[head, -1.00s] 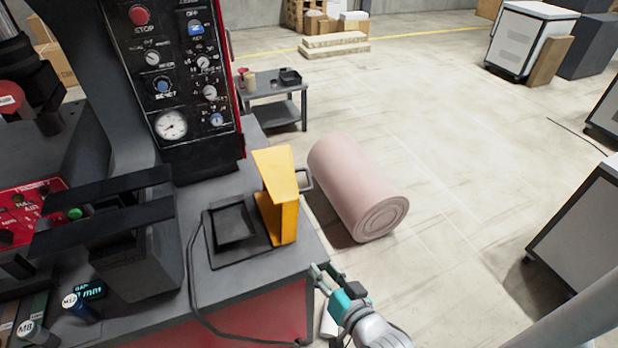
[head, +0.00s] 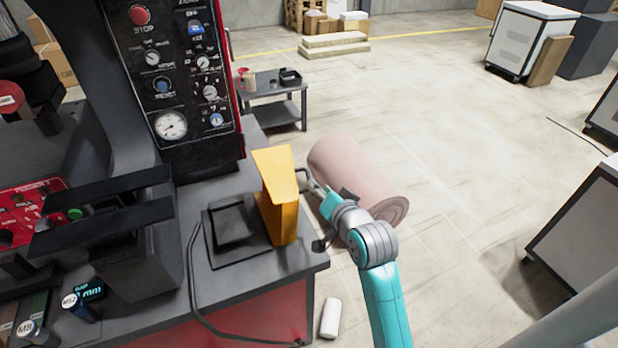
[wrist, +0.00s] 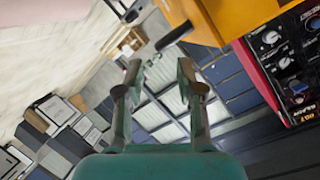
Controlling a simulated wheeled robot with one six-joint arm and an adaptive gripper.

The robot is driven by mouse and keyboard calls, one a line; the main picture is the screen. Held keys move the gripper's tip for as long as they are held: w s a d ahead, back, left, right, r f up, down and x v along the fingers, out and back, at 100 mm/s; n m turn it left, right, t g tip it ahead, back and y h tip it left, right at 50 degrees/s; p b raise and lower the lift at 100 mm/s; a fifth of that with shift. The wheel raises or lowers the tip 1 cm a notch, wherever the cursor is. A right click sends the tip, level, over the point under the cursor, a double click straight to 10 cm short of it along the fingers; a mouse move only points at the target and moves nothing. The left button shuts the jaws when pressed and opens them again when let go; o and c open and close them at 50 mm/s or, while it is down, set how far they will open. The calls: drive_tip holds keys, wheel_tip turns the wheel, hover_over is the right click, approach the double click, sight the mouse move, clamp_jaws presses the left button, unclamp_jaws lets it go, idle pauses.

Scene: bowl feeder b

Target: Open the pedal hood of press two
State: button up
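The yellow pedal hood (head: 277,195) stands upright on the press's grey bench, at the right side of a black pedal (head: 233,226). The pedal's top is uncovered. A grey handle (head: 302,176) sticks out from the hood's right face. My gripper (head: 312,181) is right beside this handle, over the bench's right edge. In the wrist view my gripper (wrist: 159,70) is open, with nothing visible between its fingers. The handle (wrist: 175,34) shows as a dark bar just beyond the fingertips, with the yellow hood (wrist: 225,18) behind it. Whether the fingers touch the handle cannot be told.
The black control panel (head: 188,75) rises behind the hood. A pink roll (head: 345,170) lies on the floor behind my arm. A cable (head: 192,290) runs from the pedal over the bench front. A white cylinder (head: 330,318) lies on the floor.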

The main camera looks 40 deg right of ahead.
sight(309, 176)
drive_tip(key=x, duration=0.8)
clamp_jaws()
